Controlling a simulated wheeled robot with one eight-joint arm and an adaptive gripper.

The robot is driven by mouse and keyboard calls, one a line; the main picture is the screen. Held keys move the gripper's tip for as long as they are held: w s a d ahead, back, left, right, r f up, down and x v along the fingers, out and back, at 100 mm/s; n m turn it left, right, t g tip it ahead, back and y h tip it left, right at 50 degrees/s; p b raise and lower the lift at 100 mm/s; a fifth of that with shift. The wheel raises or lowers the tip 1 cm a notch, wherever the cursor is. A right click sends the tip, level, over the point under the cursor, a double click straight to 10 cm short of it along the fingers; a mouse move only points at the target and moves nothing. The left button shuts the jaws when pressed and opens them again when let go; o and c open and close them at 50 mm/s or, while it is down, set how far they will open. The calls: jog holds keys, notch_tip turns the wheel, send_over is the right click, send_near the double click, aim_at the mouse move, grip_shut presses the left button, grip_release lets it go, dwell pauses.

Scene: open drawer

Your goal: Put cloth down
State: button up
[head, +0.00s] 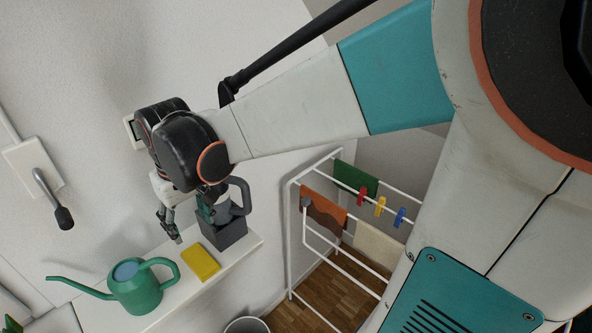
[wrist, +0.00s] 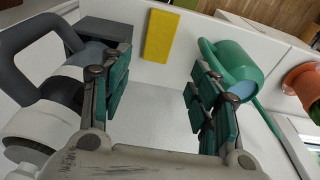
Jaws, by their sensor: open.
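A flat yellow cloth (head: 200,262) lies on the white ledge, between the green watering can and a dark grey box. It also shows at the top middle of the wrist view (wrist: 161,36), beyond my fingertips. My gripper (head: 188,217) is above the ledge. In the wrist view my gripper (wrist: 158,85) has its two teal-padded fingers wide apart, with nothing between them but white surface behind. The gripper is apart from the yellow cloth.
The green watering can (head: 137,292) stands left of the cloth, the dark grey box (head: 224,234) right of it. A white drying rack (head: 291,240) with hanging cloths and coloured pegs stands further right. A wall lever (head: 50,190) is at left. An orange pot (wrist: 303,80) shows in the wrist view.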

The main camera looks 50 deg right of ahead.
jog(key=s+r+t, duration=0.4)
jog(key=s+t, duration=0.1)
jog(key=s, duration=0.6)
jog(key=shift+s, duration=0.4)
jog(key=shift+f, duration=0.15)
